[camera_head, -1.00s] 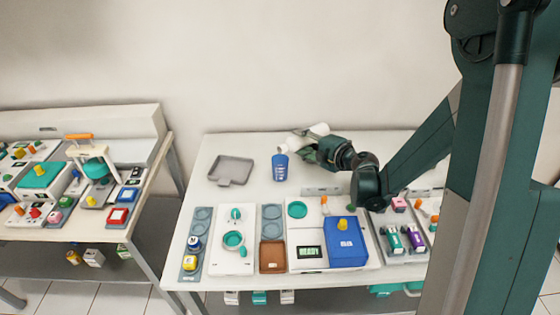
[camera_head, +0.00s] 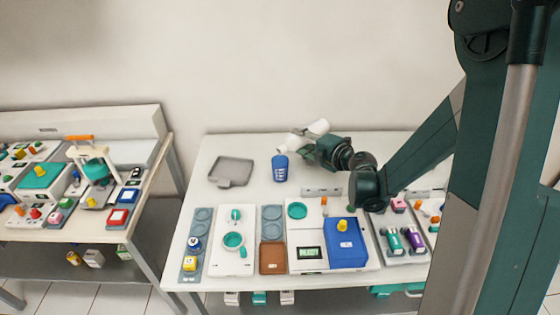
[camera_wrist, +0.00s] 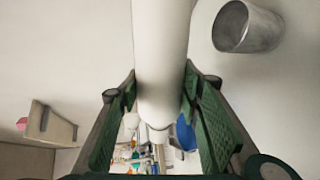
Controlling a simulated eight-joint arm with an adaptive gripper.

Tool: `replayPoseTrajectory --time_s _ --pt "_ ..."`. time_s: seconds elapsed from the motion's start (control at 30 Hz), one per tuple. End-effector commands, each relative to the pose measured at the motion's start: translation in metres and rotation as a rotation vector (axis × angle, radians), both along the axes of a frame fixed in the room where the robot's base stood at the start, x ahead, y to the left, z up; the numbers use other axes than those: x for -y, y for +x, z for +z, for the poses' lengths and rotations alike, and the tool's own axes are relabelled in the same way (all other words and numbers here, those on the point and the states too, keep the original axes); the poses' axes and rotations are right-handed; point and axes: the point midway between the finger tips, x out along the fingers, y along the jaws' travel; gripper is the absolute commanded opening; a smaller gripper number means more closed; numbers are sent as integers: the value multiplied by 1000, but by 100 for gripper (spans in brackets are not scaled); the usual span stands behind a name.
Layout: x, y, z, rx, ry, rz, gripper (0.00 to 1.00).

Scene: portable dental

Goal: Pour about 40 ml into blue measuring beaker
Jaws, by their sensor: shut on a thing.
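My gripper (camera_head: 308,152) is shut around the middle of a white bottle (camera_head: 318,127). The bottle lies steeply tilted, base up to the right and narrow end down to the left. That end is just above the blue measuring beaker (camera_head: 281,174), which stands upright on the table. I cannot see any liquid stream or the level in the beaker. In the wrist view, the white bottle (camera_wrist: 160,45) runs between the two green fingers, and part of the blue beaker (camera_wrist: 187,133) shows behind it.
A grey tray (camera_head: 231,185) lies left of the beaker. In front are a white panel with green rings (camera_head: 232,262), a brown tray (camera_head: 272,258), a scale with a display (camera_head: 309,252) and a blue box (camera_head: 346,244). The table between tray and beaker is clear.

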Motion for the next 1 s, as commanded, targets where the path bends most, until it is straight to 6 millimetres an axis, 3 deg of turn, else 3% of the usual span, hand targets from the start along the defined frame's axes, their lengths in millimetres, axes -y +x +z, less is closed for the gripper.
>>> replayPoseTrajectory --time_s 1.0 --pt "14 14 -1 -11 15 0 20"
